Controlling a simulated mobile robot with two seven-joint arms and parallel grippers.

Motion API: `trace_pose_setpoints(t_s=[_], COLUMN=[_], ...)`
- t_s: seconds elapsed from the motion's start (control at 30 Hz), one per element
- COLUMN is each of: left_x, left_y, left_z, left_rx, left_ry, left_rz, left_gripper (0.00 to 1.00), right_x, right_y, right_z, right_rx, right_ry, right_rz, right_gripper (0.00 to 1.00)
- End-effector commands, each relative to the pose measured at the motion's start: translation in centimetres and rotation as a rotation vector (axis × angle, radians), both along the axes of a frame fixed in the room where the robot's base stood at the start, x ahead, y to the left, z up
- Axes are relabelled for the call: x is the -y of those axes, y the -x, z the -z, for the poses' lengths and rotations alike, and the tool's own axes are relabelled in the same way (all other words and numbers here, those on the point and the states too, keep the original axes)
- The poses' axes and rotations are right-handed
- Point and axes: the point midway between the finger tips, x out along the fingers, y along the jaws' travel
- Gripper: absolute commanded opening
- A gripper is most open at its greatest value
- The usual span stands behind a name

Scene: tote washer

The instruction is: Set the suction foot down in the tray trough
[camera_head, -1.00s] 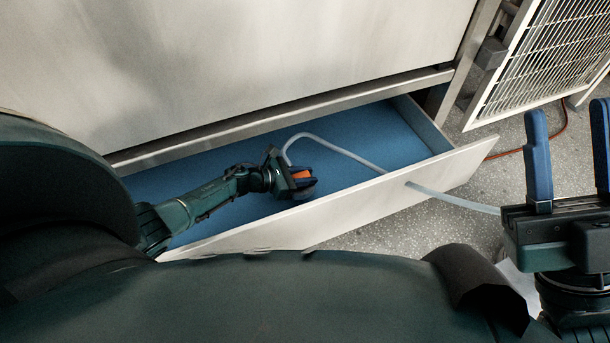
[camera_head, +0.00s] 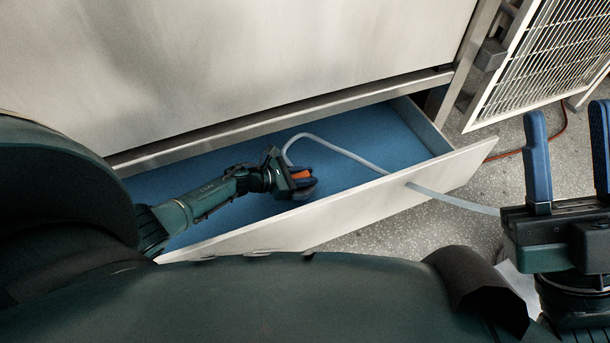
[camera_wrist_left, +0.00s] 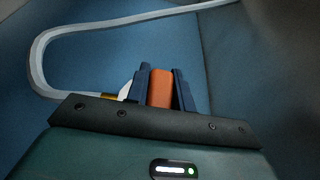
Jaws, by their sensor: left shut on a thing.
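My left gripper (camera_head: 301,183) is down inside the blue-lined tray trough (camera_head: 390,125), close to its front wall. It is shut on the orange suction foot (camera_head: 300,174), which also shows between the fingers in the left wrist view (camera_wrist_left: 159,88). A pale hose (camera_head: 345,153) bends up from the foot and runs right, over the trough's front wall. I cannot tell whether the foot touches the trough floor. My right gripper (camera_head: 569,150) is open and empty, outside the trough at the right.
The pale front wall (camera_head: 430,185) of the trough stands between it and the speckled floor (camera_head: 390,225). The washer's large panel (camera_head: 250,60) rises behind. A white grille panel (camera_head: 545,55) is at the upper right, with a red cable (camera_head: 550,140) on the floor. The trough's right end is clear.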

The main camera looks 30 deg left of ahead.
Motion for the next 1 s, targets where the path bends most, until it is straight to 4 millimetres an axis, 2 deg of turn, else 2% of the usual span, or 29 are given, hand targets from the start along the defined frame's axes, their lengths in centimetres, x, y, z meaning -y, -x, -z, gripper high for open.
trace_pose_setpoints(t_s=[0.43,0.47,0.73,0.9,1.0], left_x=[0.00,0.00,0.00,0.01,-0.01], left_y=[-0.05,-0.05,-0.03,-0.01,0.07], left_z=[-0.63,-0.63,-0.58,-0.56,-0.45], left_rx=[0.002,0.002,0.001,0.000,-0.001], left_ry=[0.001,0.001,0.000,0.000,-0.001], left_rz=[0.000,0.000,0.000,0.000,0.000], left_gripper=[0.00,0.25,0.47,0.49,0.56], right_x=[0.02,0.02,0.03,0.03,0.02], right_y=[0.03,0.03,0.04,0.03,0.03], right_z=[-0.25,-0.25,-0.25,-0.24,-0.24], right_rx=[0.001,0.001,0.002,0.002,0.002], right_ry=[0.000,0.000,-0.001,-0.001,-0.001], right_rz=[0.000,0.000,0.001,0.001,0.001], right_gripper=[0.36,0.36,0.36,0.36,0.36])
